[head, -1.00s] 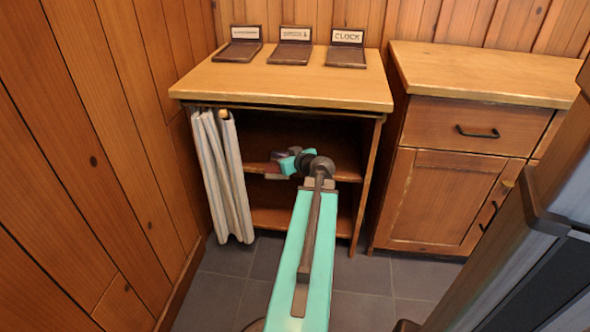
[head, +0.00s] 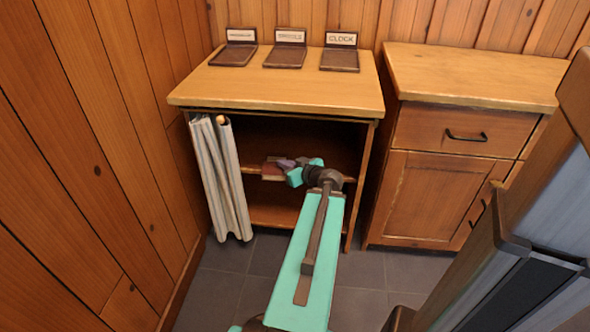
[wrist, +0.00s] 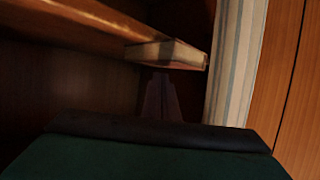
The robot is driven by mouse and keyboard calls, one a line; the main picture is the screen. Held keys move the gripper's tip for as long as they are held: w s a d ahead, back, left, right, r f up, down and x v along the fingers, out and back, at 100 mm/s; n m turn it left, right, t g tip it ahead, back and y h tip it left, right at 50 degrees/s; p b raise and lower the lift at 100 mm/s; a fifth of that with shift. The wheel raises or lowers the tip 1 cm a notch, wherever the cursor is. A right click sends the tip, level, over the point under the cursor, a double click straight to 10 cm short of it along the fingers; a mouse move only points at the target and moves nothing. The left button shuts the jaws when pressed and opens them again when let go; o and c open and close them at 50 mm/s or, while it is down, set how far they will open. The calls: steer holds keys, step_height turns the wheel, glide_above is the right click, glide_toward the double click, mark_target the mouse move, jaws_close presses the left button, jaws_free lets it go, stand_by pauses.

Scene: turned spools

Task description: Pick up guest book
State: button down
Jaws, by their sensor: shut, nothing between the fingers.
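A small book (head: 272,170) with a reddish-brown cover lies on the middle shelf of the open cabinet, near the shelf's front edge. In the wrist view the book (wrist: 172,54) shows pale page edges and juts slightly past the shelf edge; no title can be read. My gripper (head: 285,163) is at the cabinet opening, overlapping the book's right part in the head view. In the wrist view my gripper's fingers (wrist: 161,92) are dark, close together and empty, with the book beyond their tips. Whether they touch it cannot be told.
The cabinet (head: 270,87) carries three stands on top, one reading CLOCK (head: 340,52). A striped curtain (head: 220,180) hangs gathered at the opening's left side. A wooden drawer cabinet (head: 455,125) stands to the right. The tiled floor (head: 358,275) in front is clear.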

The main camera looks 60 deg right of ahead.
steer(key=shift+s+a+r+p, duration=0.2)
steer(key=shift+s+p, duration=0.2)
steer(key=shift+p, duration=0.5)
steer(key=shift+s, duration=0.1)
steer(key=shift+s+a+f+p, duration=0.1)
steer(key=shift+s+a+p, duration=0.55)
steer(key=shift+p, duration=0.8)
steer(key=shift+s+a+f+p, duration=0.1)
steer(key=shift+s+a+p, duration=0.1)
steer(key=shift+s+p, duration=1)
steer(key=shift+s+a+p, duration=0.45)
steer(key=shift+s+p, duration=0.05)
steer(key=shift+p, duration=1.2)
